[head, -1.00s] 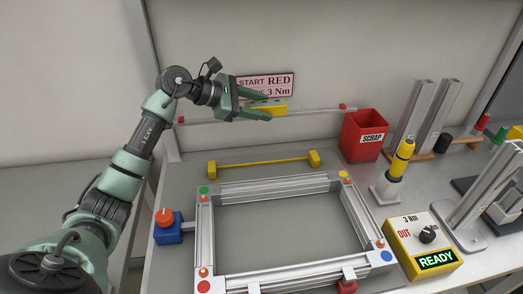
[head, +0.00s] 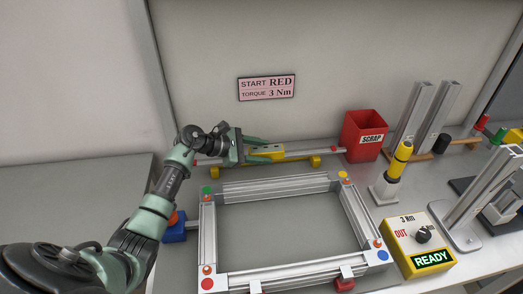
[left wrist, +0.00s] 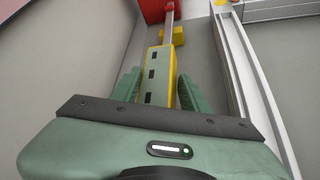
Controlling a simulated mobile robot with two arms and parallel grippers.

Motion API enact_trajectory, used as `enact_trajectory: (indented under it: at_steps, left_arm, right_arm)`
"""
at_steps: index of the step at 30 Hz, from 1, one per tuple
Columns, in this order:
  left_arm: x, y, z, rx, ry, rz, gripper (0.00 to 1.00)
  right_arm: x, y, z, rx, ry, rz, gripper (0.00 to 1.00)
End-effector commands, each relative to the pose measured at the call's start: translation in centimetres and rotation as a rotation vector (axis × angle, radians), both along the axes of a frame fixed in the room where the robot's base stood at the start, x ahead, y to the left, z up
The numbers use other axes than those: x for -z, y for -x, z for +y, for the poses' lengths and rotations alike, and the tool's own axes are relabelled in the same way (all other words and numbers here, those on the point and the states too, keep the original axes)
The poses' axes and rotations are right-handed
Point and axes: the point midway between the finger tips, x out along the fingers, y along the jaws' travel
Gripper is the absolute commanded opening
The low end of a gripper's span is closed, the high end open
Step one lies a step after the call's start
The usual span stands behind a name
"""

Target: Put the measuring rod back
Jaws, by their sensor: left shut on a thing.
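The measuring rod is a thin silver bar (head: 297,155) with red ends and a yellow block (head: 266,149) at its middle. My left gripper (head: 262,151) is shut on that yellow block, one green finger on each side. In the left wrist view, the block (left wrist: 160,75) sits between the fingers, with the bar running away from me. The low yellow rest (head: 315,162) is right at the rod, its right post below the bar. I cannot tell whether the rod touches the rest. My right gripper is out of view.
A frame of aluminium profiles (head: 275,190) lies just in front. The red scrap bin (head: 366,137) stands close to the rod's right end. A yellow driver (head: 402,160) in a stand and a control box (head: 420,243) reading READY are farther right. A sign (head: 267,88) hangs behind.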

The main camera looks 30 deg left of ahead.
Motion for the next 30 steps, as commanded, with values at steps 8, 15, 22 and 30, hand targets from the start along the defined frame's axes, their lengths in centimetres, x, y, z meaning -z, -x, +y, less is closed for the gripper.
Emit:
enact_trajectory:
  at_steps: [8, 15, 22, 30]
  left_arm:
    - [0.2, 0.0, 0.1, -0.001, -0.001, -0.002, 0.00]
    - [0.4, 0.0, 0.0, 0.000, -0.001, 0.000, 0.67]
    - [0.3, 0.0, 0.0, 0.000, -0.001, 0.001, 0.67]
    - [-0.6, 1.3, 1.3, -0.003, -0.005, 0.000, 0.67]
  right_arm:
    - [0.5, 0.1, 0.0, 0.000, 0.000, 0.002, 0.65]
    - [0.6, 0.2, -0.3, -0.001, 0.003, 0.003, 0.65]
    - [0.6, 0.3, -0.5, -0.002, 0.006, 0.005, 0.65]
    - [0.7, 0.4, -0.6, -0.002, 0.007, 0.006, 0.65]
